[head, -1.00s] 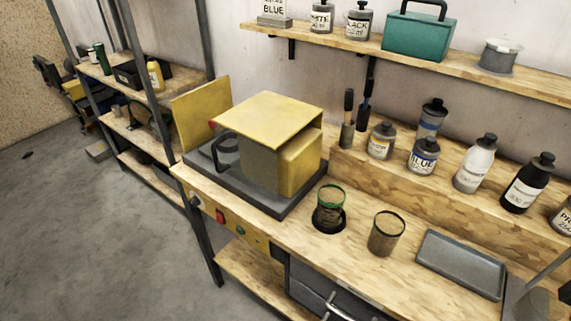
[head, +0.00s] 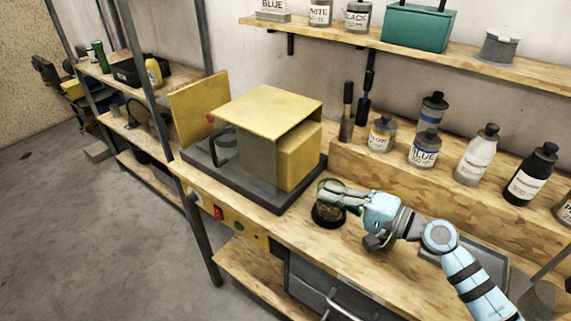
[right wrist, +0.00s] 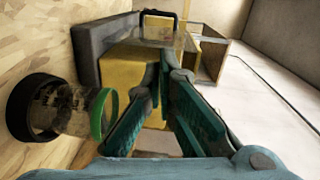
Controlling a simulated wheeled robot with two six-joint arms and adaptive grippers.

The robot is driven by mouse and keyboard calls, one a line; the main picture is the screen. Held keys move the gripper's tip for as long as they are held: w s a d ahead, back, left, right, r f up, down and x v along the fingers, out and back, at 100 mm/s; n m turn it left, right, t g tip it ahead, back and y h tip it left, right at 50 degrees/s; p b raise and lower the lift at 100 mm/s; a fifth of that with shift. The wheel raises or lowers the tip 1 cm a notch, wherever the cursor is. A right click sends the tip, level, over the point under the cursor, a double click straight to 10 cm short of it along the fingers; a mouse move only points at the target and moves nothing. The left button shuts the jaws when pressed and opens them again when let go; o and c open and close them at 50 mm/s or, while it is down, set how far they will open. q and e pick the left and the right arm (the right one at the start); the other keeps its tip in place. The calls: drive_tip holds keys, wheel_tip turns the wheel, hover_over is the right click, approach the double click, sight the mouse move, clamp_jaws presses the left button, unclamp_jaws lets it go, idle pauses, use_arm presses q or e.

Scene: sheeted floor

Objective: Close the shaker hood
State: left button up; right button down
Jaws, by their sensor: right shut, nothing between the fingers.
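The shaker has a dark grey base (head: 275,203) on the workbench, with a yellow block (head: 300,157) on it. A flat yellow top panel of the hood (head: 268,108) is above the block. A dark looped handle (head: 222,147) shows at the left of the shaker; it also seems to show in the right wrist view (right wrist: 160,17). I cannot tell how handle and hood join. My right gripper (head: 326,192) is shut and empty, right of the base, over the green-rimmed mesh cup; in the right wrist view its fingers (right wrist: 158,70) point toward the yellow block (right wrist: 128,62). My left gripper is out of view.
The green-rimmed cup (right wrist: 75,110) stands in a dark ring beside my right fingers. A yellow panel (head: 200,105) stands upright at the shaker's left. Several bottles, including a blue-labelled one (head: 424,150), line the back. A grey tray (head: 478,262) lies partly behind my right arm.

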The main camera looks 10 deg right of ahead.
sight(275, 154)
drive_tip(key=shift+m+t, duration=0.4)
drive_tip(key=shift+m, duration=0.2)
drive_tip(key=r+p+x, duration=0.1)
drive_tip(key=x, duration=0.3)
drive_tip(key=r+p+x, duration=0.1)
drive_tip(key=x, duration=0.4)
drive_tip(key=w+d+r+p+x, duration=0.1)
drive_tip(key=x, duration=0.4)
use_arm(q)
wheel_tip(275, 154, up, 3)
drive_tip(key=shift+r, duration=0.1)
use_arm(e)
drive_tip(key=shift+f, duration=0.1)
